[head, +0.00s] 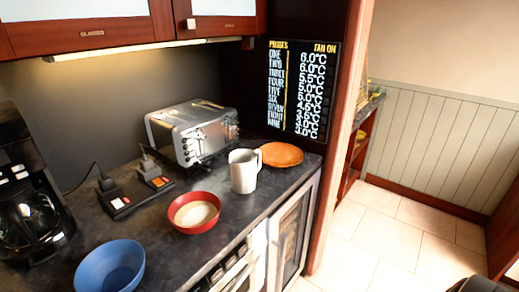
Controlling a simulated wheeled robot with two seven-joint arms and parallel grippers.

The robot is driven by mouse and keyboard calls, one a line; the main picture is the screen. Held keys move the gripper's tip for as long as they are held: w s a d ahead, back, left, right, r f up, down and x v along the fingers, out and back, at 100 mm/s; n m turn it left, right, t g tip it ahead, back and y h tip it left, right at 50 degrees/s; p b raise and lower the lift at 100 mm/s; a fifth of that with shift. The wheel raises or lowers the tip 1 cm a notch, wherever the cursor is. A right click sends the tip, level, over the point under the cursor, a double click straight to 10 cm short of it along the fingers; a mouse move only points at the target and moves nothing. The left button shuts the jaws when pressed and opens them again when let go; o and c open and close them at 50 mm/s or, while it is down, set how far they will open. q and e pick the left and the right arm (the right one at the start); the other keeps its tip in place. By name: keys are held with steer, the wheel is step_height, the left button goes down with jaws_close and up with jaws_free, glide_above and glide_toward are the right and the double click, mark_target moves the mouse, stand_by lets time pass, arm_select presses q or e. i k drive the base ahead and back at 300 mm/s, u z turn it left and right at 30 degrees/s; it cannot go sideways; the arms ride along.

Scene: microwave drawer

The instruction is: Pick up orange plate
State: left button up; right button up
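The orange plate (283,154) lies flat on the dark countertop in the head view, near the counter's right end and below the temperature board. Neither of my grippers can be seen. A dark rounded shape shows at the bottom right corner, and I cannot tell what it is.
A red bowl (194,212) and a blue bowl (110,267) stand on the counter (150,225) left of the mug. A toaster (192,132), a power strip (135,193) and a coffee maker (30,210) stand behind. Open tiled floor (400,235) lies right.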

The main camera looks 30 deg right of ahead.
mark_target(278, 154)
steer(key=z, duration=2.5)
steer(key=i, duration=4.1)
steer(key=u, duration=3.15)
